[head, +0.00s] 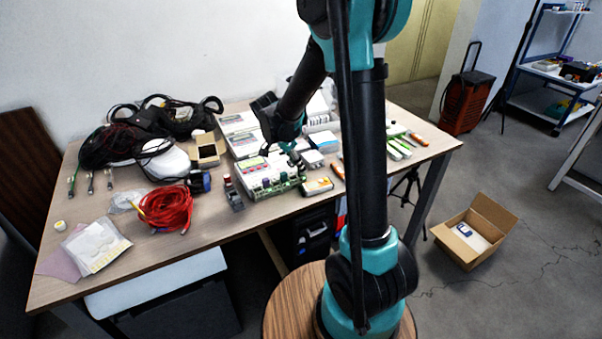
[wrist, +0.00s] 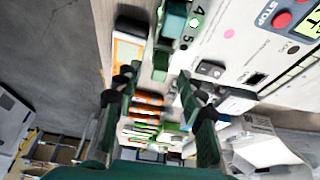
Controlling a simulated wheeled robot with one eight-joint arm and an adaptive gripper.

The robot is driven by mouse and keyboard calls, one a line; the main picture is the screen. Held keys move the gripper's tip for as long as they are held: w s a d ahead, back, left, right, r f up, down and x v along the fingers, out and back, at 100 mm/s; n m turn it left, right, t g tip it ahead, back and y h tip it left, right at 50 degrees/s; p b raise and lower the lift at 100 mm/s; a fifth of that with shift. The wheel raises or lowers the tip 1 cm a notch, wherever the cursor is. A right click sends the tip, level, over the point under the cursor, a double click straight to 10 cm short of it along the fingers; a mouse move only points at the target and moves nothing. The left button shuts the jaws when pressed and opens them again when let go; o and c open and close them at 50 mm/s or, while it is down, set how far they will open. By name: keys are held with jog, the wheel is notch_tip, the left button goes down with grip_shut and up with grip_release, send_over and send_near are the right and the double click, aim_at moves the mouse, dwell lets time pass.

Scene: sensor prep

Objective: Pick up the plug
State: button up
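No plug can be told for certain. A small green connector block (wrist: 160,66), which may be the plug, shows ahead of my fingertips in the wrist view, beside a larger green terminal block (wrist: 174,20). These are along the edge of a white control unit (wrist: 235,40) with red buttons. In the head view this unit (head: 254,170) stands near the table's front edge, with green terminals on its front. My gripper (wrist: 156,80) is open, with nothing seen held between its fingers. In the head view my gripper (head: 292,154) is small and partly hidden, over the unit's right end.
An orange-and-white box (head: 317,186) lies right of the unit, with more boxes behind. A red cable coil (head: 166,208), an open small box (head: 207,151) and black cables (head: 110,145) lie left on the table (head: 60,285). A cardboard box (head: 458,253) stands on the floor.

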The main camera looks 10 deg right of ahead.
jog(key=shift+x, duration=1.1)
grip_shut()
